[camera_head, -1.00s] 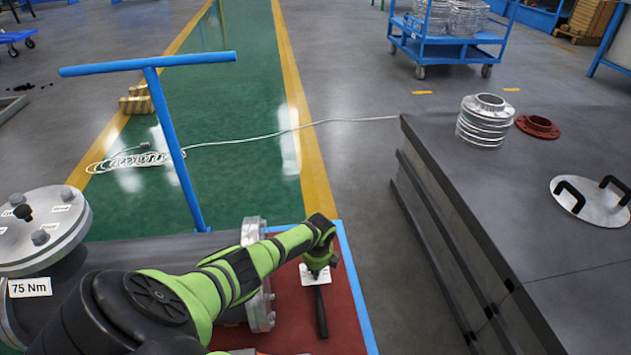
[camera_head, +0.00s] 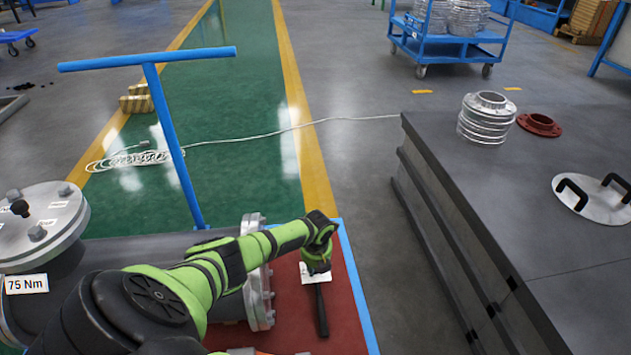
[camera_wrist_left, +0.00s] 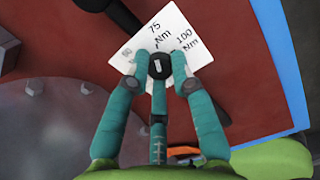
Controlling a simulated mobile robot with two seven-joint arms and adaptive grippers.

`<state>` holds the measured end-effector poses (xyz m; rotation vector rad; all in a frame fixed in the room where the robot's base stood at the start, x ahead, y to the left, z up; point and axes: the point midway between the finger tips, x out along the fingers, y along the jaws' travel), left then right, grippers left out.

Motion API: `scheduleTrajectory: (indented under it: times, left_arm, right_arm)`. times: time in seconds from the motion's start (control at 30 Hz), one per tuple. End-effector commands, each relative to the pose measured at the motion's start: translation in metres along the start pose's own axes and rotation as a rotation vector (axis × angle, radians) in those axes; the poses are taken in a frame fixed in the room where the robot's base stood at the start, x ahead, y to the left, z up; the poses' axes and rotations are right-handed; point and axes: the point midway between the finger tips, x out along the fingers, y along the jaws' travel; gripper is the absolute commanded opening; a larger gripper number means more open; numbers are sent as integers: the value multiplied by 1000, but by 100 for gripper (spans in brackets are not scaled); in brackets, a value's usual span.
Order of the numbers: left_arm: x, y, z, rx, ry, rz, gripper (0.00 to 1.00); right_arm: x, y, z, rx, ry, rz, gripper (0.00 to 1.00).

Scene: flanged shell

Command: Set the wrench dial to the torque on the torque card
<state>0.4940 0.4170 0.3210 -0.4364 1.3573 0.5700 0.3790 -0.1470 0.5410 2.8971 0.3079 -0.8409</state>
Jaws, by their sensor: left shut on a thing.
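The torque card (camera_head: 26,284) reads 75 Nm and sits on the shell at the left. The wrench (camera_head: 321,312) lies on the red top, its black handle pointing towards me. Its white dial plate (camera_wrist_left: 192,38) shows 75 Nm and 100 Nm; a third mark at the left is hard to read. My left gripper (camera_head: 317,262) is over the dial. In the left wrist view its teal fingers (camera_wrist_left: 160,72) are shut around the black dial knob (camera_wrist_left: 158,66). The knob's pale mark runs roughly up the picture, towards the 75 side. My right gripper is not in view.
The flanged shell (camera_head: 150,252) lies left of the wrench. A blue T-handle (camera_head: 172,130) rises behind my arm. A grey bench (camera_head: 500,190) at the right holds a ribbed metal part (camera_head: 484,118), a red flange (camera_head: 539,124) and a handled plate (camera_head: 594,198).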

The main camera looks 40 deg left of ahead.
Motion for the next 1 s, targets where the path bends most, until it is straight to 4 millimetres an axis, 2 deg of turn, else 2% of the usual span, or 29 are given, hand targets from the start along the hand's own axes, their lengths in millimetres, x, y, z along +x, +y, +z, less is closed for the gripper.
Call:
scheduleTrajectory:
  times: [0.53,0.57,0.6,1.0]
  left_arm:
    - [0,0,1,25,-3,0,0]
    - [0,0,1,25,-3,-1,32]
    - [0,0,1,24,-3,-1,48]
    - [-2,0,1,24,-2,-2,48]
  right_arm:
    - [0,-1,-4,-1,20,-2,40]
    - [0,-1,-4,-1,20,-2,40]
    - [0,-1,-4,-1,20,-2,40]
    - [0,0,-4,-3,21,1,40]
